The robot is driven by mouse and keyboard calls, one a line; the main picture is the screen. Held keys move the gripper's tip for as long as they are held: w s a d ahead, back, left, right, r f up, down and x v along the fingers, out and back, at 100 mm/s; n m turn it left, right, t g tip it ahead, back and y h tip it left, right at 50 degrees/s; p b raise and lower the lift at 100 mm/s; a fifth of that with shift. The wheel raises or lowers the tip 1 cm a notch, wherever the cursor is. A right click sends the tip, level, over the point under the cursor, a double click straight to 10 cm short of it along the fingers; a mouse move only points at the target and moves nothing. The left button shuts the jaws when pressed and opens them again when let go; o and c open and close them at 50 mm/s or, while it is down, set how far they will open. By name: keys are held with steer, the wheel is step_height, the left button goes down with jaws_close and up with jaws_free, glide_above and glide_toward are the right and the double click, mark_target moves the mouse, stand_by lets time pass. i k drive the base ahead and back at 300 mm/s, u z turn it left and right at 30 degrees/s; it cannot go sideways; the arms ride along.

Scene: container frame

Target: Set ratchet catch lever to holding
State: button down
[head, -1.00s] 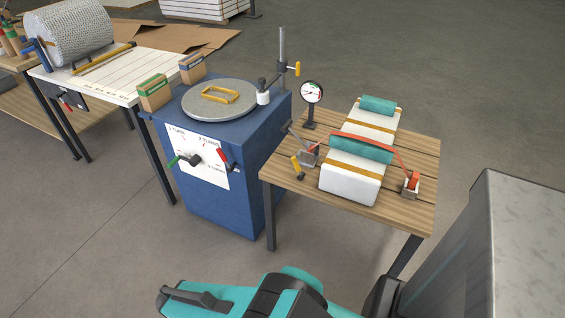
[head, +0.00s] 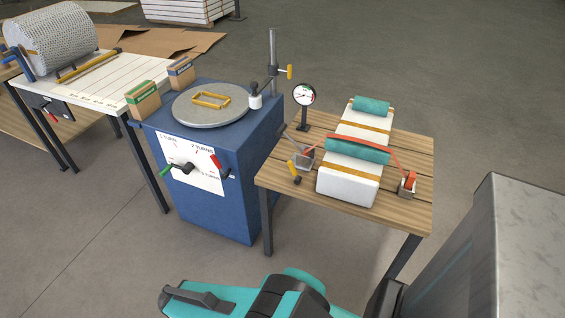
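A ratchet-like grey metal fitting (head: 305,157) sits at the left side of the wooden table. A short lever with a yellow grip (head: 293,170) stands tilted beside it, and a grey bar (head: 297,139) slopes up to the left from it. I cannot tell which of these is the catch lever, or its setting. A red strap (head: 345,137) runs from the fitting over the wrapped white load (head: 347,189) to a red-topped block (head: 408,184) on the right. My gripper is not in view; only my teal arm parts show at the bottom.
The wooden table (head: 419,150) holds the load and a dial gauge (head: 304,95). Left of it stands a blue cabinet (head: 222,215) with a round plate (head: 188,110) and a red-handled lever (head: 221,166). A grey block stands at right. Open floor lies in front of the cabinet.

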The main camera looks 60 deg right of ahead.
mark_target(298, 179)
steer(key=i, duration=0.85)
steer(key=u, duration=0.05)
